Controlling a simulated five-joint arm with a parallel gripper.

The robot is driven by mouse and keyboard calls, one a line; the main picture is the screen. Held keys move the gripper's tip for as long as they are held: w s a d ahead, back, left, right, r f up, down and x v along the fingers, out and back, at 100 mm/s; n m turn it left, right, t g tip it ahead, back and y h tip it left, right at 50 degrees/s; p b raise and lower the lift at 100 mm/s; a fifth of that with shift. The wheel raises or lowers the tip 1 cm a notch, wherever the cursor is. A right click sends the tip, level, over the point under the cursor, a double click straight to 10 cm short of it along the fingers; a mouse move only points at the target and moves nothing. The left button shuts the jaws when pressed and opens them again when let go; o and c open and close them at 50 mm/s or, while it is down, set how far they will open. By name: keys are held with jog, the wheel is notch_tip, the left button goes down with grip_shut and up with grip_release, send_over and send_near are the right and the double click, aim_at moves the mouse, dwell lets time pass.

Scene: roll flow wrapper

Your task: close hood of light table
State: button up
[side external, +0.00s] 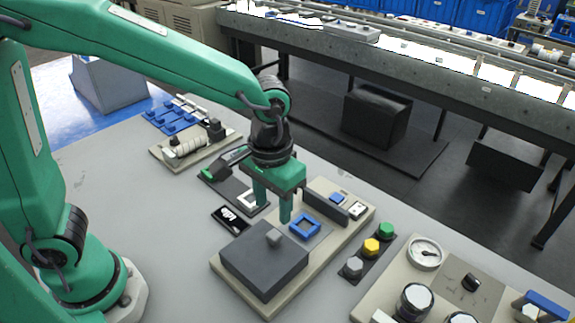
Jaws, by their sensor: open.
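A beige base plate (336,229) lies on the grey table and seems to be the light table. On its near-left part sits a dark grey box (262,268) with a small grey knob (273,237) on top; I take this box to be the hood. A blue square frame (305,226) lies beside the box, uncovered. A dark upright panel (325,206) stands behind the frame. My gripper (272,208) points down with its fingers apart and empty. In the picture it is just above the knob and left of the blue frame. Its exact height is hard to tell.
Left of the base are a small black display (229,217) and a dark-based device (219,186). A button strip (371,246) with green, yellow and grey buttons stands to the right. A panel with a gauge (426,253) and knobs is at the lower right. The near-left tabletop is clear.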

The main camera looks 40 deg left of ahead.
aim_at(274, 234)
jog(key=shift+f, duration=3.75)
jog(key=shift+c, duration=0.3)
grip_shut()
